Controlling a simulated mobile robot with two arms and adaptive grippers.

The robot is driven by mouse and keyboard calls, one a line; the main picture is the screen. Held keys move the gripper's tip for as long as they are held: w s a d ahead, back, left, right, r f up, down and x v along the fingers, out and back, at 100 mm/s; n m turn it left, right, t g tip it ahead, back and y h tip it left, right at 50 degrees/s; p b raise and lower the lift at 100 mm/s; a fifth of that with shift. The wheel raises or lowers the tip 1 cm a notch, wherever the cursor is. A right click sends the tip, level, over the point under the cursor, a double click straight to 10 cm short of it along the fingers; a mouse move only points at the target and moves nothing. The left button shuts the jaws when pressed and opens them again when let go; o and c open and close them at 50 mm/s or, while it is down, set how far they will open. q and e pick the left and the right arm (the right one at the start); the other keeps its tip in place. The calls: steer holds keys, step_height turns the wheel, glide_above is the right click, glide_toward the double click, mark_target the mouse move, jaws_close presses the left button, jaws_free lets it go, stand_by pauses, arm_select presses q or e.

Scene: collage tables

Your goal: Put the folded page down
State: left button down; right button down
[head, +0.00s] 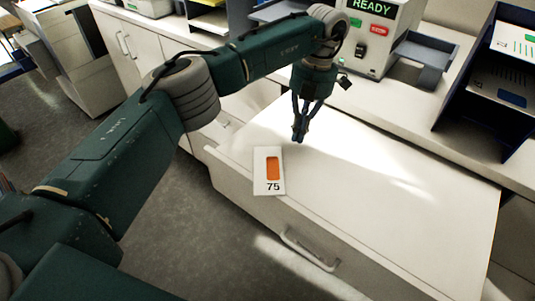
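A white card-like page (259,175) with an orange block and the number 75 is at the front left edge of the white worktop (400,205). I cannot tell whether it is folded, or whether it lies flat or sticks out past the edge. My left gripper (299,138) points down over the worktop, just behind and to the right of the page. Its fingertips are close together, with nothing seen between them, and a small gap shows between them and the page. My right gripper is not in view.
A machine with a READY screen (371,6) stands at the back, with a grey tray (425,52) on its right. A dark shelf unit (475,110) with papers is at the far right. A drawer handle (305,252) is on the front. The worktop's middle is clear.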

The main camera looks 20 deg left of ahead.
arm_select(q)
steer(key=shift+s+r, duration=0.15)
steer(key=shift+s, duration=0.25)
steer(key=p, duration=0.6)
glide_toward(265, 170)
steer(key=f, duration=0.1)
steer(key=s+f, duration=0.1)
steer(key=f, duration=0.1)
steer(key=a+f, duration=0.1)
steer(key=f, duration=0.1)
steer(key=shift+s+f, duration=0.15)
steer(key=shift+s, duration=0.05)
steer(key=shift+d+f, duration=0.1)
steer(key=shift+f, duration=0.2)
steer(key=shift+w+f+b, duration=0.1)
steer(key=shift+f+b, duration=0.25)
steer(key=shift+f, duration=0.35)
